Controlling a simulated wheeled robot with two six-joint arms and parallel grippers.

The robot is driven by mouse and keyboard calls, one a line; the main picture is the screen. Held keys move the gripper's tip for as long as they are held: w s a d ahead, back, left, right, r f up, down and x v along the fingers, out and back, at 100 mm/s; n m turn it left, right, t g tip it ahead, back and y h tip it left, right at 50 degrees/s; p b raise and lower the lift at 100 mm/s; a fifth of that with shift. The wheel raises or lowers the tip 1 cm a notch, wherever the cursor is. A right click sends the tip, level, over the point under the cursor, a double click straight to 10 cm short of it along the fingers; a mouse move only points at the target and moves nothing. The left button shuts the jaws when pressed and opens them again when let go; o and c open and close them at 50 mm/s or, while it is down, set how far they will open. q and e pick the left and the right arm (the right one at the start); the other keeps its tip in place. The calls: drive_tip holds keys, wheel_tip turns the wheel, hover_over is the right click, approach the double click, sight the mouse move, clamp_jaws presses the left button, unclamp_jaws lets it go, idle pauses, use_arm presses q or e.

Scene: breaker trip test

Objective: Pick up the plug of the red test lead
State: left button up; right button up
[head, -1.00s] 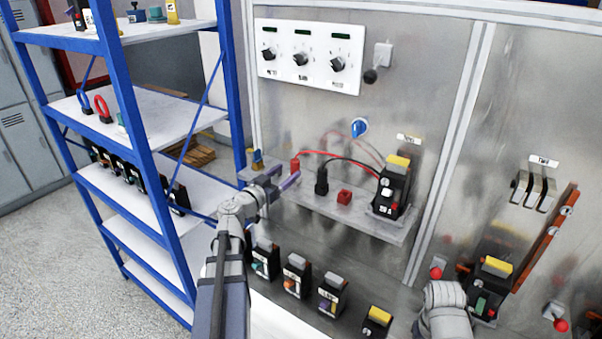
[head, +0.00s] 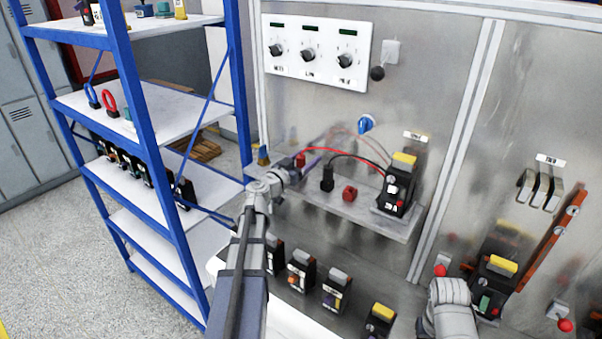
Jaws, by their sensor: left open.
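The red plug (head: 301,160) of the red test lead (head: 335,152) stands upright at the left end of the grey shelf on the panel. Its lead runs right to a black breaker with a yellow top (head: 398,184). My left gripper (head: 304,168) is open, with its fingers at the red plug. Part of the plug is hidden, and I cannot tell whether they touch.
Several breakers (head: 301,272) stand in a row below the shelf (head: 372,212). A blue-framed rack (head: 180,226) is close on the left of my left arm. A white dial panel (head: 316,52) and a blue knob (head: 366,123) are above.

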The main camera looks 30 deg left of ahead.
use_arm(q)
drive_tip(key=shift+w, duration=0.15)
drive_tip(key=shift+c, duration=0.2)
clamp_jaws()
idle(0.3)
